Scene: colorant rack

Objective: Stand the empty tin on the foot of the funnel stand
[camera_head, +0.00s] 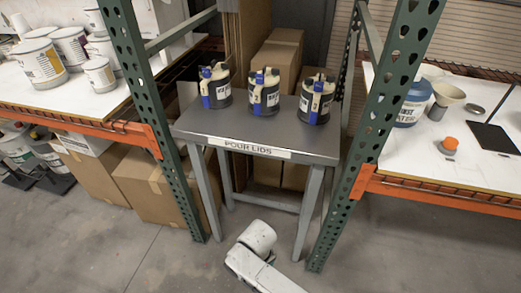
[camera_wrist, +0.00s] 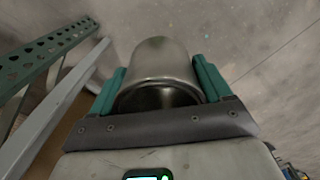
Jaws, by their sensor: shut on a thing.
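In the wrist view my gripper (camera_wrist: 160,82) is shut on a bare metal tin (camera_wrist: 160,58), with a teal finger on each side of it. The tin is a plain grey cylinder held over the concrete floor. The gripper and tin do not show in the head view. On the right bench in the head view is a pale funnel (camera_head: 447,93). A flat black plate (camera_head: 494,138) with a thin dark upright lies right of it and looks like the foot of the funnel stand. How the funnel joins the upright is unclear.
The left shelf holds several pails.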

